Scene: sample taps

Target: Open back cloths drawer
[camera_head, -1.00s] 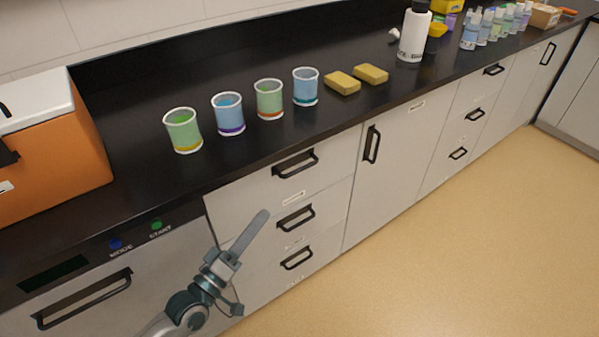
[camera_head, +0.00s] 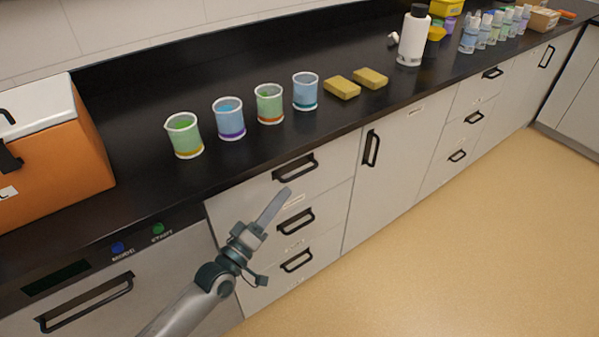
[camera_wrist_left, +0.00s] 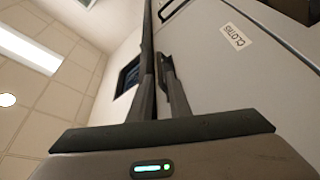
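A stack of pale drawers with black bar handles stands under the counter in the head view. Its top drawer (camera_head: 335,172), middle drawer (camera_head: 330,215) and bottom drawer (camera_head: 320,258) all look closed. Their small labels are unreadable there. In the left wrist view a label reading CLOTHS (camera_wrist_left: 236,36) shows on a pale front; I cannot tell which drawer it belongs to. My left gripper (camera_head: 283,196) is in front of this stack, below the top handle (camera_head: 295,167). My right gripper is out of view.
Several beakers (camera_head: 231,118), two yellow sponges (camera_head: 342,88) and a white bottle (camera_head: 412,38) stand on the black counter. An orange box (camera_head: 60,150) is at left, above an appliance with a bar handle (camera_head: 88,302). A second drawer stack (camera_head: 465,135) is farther right. The floor (camera_head: 450,260) is clear.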

